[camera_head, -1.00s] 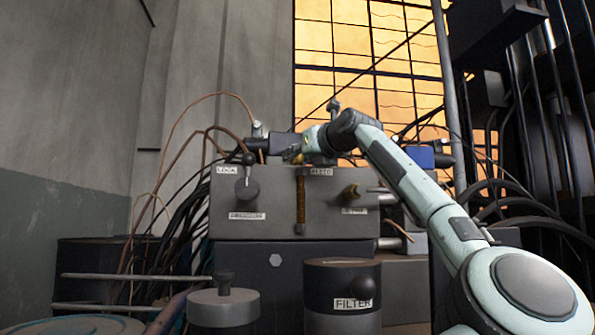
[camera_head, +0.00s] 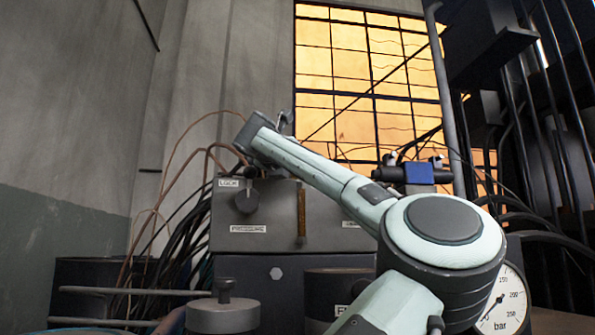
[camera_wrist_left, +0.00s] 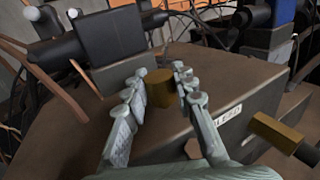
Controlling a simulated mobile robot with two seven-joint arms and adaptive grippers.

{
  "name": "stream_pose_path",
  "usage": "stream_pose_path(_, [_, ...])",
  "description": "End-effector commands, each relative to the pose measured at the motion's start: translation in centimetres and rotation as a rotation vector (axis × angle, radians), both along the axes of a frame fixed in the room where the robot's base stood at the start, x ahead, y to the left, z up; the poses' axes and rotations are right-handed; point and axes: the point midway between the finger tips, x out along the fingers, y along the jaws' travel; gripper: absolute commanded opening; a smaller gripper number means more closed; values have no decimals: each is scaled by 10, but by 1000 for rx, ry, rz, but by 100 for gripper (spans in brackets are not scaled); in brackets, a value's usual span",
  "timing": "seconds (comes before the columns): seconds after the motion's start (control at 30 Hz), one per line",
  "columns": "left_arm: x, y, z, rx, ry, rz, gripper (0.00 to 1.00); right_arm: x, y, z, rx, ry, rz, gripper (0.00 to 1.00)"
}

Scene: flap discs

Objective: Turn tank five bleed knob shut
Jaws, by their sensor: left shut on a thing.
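In the left wrist view, a short brass knob (camera_wrist_left: 160,88) stands on top of a grey box, near a white label (camera_wrist_left: 228,115) that seems to read BLEED. My left gripper (camera_wrist_left: 160,78) has its jointed fingers on both sides of this knob and is shut on it. In the head view, one pale arm of mine crosses over the grey box (camera_head: 265,208) from the lower right, with its wrist above the box's top left. The knob and the fingers cannot be made out there. My right gripper is not in view.
The box front carries a LOCK lever (camera_head: 246,200) and a vertical brass strip (camera_head: 301,212). A brass fitting (camera_wrist_left: 275,132) juts out near the knob. A lidded canister (camera_head: 223,312) and a pressure gauge (camera_head: 503,300) stand lower. Cables crowd both sides.

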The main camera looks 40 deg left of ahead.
Motion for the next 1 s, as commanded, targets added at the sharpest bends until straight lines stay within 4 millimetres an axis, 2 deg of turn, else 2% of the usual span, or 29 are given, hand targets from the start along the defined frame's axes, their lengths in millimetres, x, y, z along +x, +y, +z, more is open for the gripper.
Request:
stream_pose_path(0.6, [1,0,-3,-2,7,-45,0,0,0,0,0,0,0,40])
stream_pose_path(0.63, [1,0,-3,-2,7,-45,27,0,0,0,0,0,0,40])
stream_pose_path(0.8, [1,0,-2,-1,5,-45,47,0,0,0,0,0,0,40])
stream_pose_path(1.0, [1,0,-1,-1,4,-44,47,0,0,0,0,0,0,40])
